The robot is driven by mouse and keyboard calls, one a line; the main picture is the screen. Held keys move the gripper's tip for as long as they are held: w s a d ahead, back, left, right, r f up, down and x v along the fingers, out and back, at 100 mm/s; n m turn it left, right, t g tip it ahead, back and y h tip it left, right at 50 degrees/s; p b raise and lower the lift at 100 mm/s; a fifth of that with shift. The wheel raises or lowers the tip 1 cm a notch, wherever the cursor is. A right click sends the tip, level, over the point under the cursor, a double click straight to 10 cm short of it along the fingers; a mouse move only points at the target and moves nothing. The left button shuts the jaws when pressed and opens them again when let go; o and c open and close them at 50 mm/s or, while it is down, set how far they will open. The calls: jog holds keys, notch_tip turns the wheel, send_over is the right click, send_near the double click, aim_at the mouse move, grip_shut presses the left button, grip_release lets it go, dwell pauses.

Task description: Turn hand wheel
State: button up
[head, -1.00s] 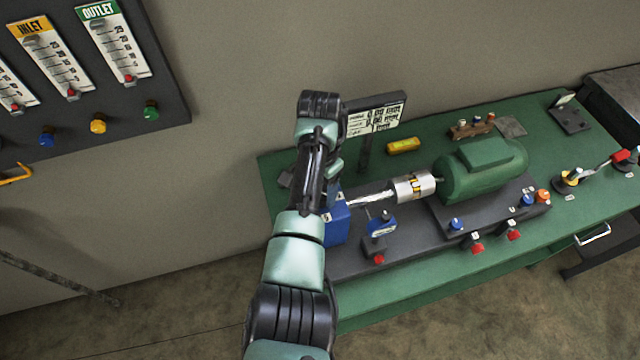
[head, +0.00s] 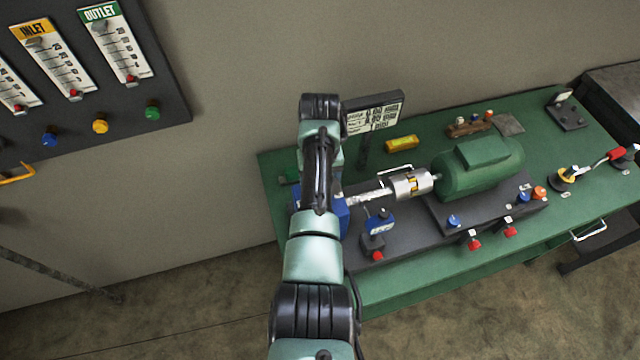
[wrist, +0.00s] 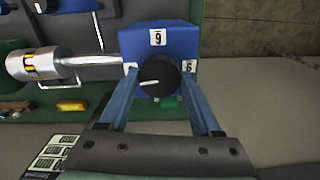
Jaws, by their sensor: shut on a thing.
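The hand wheel is a round black knob with a white mark (wrist: 159,78) on the end of a blue housing (wrist: 180,37) in the wrist view. My gripper (wrist: 160,80) has one blue-grey finger on each side of the wheel and is shut on it. White number tags show on the housing. In the head view my arm hides the wheel and the fingers. Part of the blue housing (head: 340,220) shows beside my arm. A bright shaft (head: 366,197) runs from it to a silver coupling (head: 409,184) with yellow and black marks.
A green motor (head: 482,168) sits right of the coupling on the green bench (head: 420,285). A small blue device with a red knob (head: 377,255) stands in front of the shaft. A sign (head: 374,120) stands behind. A gauge panel (head: 150,70) hangs on the wall at left.

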jog(key=n, duration=0.4)
jog(key=shift+w+r+n, duration=0.1)
jog(key=shift+n, duration=0.2)
jog(key=n, duration=0.3)
jog(key=shift+n, duration=0.4)
jog(key=n, duration=0.4)
jog(key=shift+w+n, duration=0.1)
jog(key=shift+n, duration=1.9)
jog(key=o, duration=1.4)
jog(key=shift+c, duration=0.2)
